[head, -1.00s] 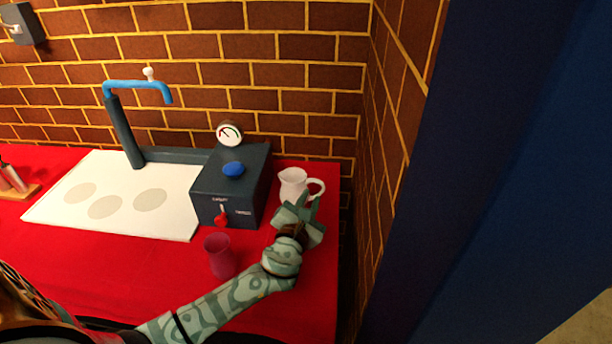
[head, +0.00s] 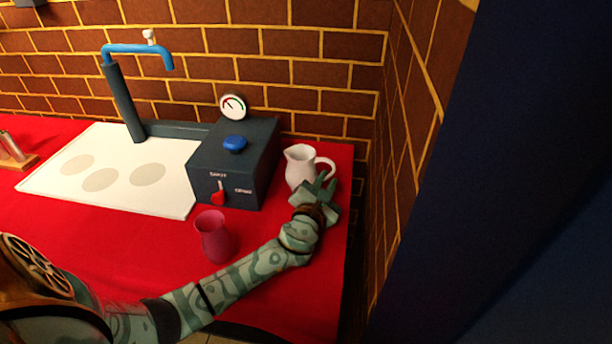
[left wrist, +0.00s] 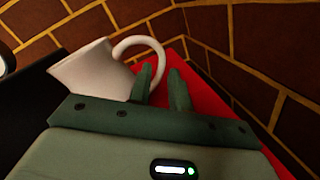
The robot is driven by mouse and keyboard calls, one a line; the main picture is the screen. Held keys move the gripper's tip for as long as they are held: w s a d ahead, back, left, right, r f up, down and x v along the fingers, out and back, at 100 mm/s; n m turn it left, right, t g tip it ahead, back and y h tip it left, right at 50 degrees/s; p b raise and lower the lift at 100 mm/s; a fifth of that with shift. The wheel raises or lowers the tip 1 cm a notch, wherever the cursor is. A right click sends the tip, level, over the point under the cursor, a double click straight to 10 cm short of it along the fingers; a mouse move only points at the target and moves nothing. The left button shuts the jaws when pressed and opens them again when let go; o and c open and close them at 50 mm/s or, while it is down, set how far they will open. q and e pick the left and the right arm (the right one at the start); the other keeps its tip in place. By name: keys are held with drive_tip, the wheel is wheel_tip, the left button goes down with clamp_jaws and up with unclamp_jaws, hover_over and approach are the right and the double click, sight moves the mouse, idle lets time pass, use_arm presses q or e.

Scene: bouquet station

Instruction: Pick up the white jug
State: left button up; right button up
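The white jug (head: 299,168) stands upright on the red counter, right of the dark machine. Its handle faces right. My left gripper (head: 324,186) is at the handle side of the jug, low and in front of it. In the left wrist view the jug (left wrist: 92,72) is at the upper left, and its handle (left wrist: 139,43) curves down toward my fingers (left wrist: 162,88). The two fingers are apart, with the lower part of the handle at or just behind the gap. I cannot tell whether they touch it. My right gripper is out of view.
A dark machine (head: 240,165) with a blue knob, red lever and gauge (head: 233,106) stands left of the jug. A dark red vase (head: 215,238) stands in front of it. A white board (head: 120,170) lies farther left. Brick walls close in behind and right.

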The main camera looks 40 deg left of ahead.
use_arm(q)
drive_tip(key=shift+f+x, duration=0.25)
drive_tip(key=shift+x, duration=0.8)
drive_tip(key=shift+r, duration=0.2)
clamp_jaws()
idle(0.4)
